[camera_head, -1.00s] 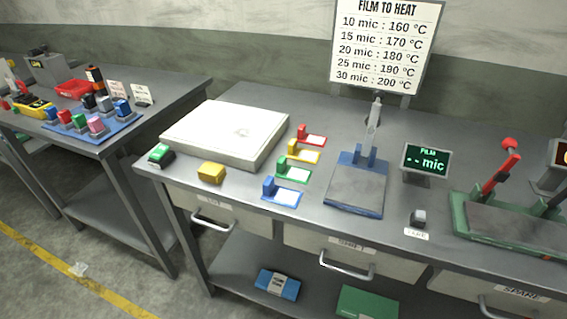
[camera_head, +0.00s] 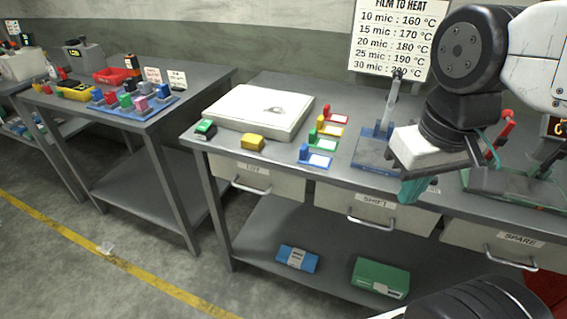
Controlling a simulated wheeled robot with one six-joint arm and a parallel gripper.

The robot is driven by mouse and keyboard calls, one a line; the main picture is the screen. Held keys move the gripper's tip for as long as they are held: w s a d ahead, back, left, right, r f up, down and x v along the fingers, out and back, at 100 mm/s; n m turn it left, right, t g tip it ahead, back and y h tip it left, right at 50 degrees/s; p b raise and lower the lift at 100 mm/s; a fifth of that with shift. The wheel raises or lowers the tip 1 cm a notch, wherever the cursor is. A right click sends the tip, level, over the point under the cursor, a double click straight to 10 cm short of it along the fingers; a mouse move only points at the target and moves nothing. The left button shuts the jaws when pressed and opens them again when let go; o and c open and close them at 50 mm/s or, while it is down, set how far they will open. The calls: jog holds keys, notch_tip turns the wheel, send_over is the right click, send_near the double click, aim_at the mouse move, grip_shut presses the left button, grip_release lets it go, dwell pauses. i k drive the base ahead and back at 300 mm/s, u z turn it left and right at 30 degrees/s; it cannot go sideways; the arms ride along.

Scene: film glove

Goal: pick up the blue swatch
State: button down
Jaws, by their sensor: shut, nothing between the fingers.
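The blue swatch (camera_head: 315,158) has a blue upright tab and base with a white patch. It lies near the front edge of the middle bench, the closest in a diagonal row with the green (camera_head: 323,144), yellow (camera_head: 331,131) and red (camera_head: 338,119) swatches. My gripper (camera_head: 411,192) hangs from the arm at the right, with teal fingers pointing down. It is shut and empty, to the right of the blue swatch and apart from it, in front of the blue-based device (camera_head: 373,152), which it partly hides.
A white plate (camera_head: 258,105) lies left of the swatches, with a yellow block (camera_head: 252,143) and a green-topped button (camera_head: 205,130) before it. A green-based press stands at right, partly behind my arm. The bench in front of the blue swatch is clear.

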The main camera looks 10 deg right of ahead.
aim_at(306, 157)
jog(key=z, duration=3.8)
jog(key=k, duration=2.4)
jog(key=u, duration=0.95)
